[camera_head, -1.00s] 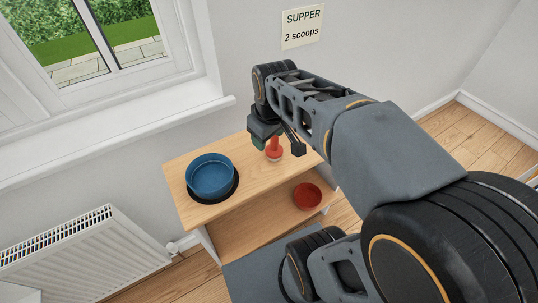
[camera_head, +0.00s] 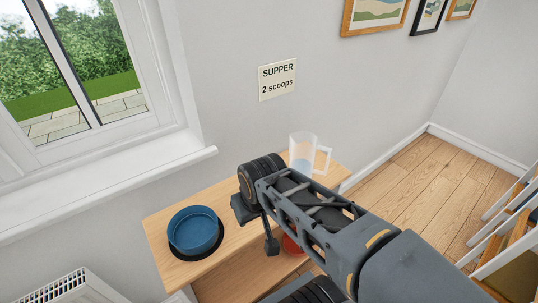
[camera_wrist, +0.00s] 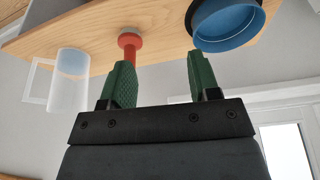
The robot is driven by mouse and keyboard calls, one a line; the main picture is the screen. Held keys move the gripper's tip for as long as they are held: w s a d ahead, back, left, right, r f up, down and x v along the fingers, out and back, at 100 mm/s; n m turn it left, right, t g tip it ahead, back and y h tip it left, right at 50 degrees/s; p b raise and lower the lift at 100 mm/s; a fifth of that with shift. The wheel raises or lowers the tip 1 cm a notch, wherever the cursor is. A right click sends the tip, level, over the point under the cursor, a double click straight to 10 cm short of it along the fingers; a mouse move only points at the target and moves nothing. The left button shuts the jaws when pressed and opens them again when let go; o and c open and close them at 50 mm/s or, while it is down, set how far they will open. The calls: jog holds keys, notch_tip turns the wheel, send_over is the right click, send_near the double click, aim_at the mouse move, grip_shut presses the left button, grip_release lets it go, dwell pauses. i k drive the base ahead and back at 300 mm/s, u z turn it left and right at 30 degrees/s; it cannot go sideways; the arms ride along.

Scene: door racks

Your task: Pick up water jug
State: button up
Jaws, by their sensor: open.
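The water jug (camera_head: 302,152) is clear, with a handle on its right, and holds some pale blue water. It stands upright at the far right end of the wooden shelf top, partly behind my arm. In the wrist view the jug (camera_wrist: 68,85) is at the left, outside my fingers. My gripper (camera_head: 257,228) is over the shelf top, between the blue bowl and the jug. Its green fingers (camera_wrist: 160,80) are apart with nothing gripped.
A red upright object (camera_wrist: 131,46) with a pale base stands on the shelf top near one finger. A blue bowl (camera_head: 195,230) sits on a dark mat at the left. A window ledge (camera_head: 110,195) is at left.

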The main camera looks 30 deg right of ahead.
aim_at(304, 146)
jog(key=u, duration=1.55)
jog(key=k, duration=1.1)
jog(key=z, duration=1.55)
jog(key=i, duration=0.5)
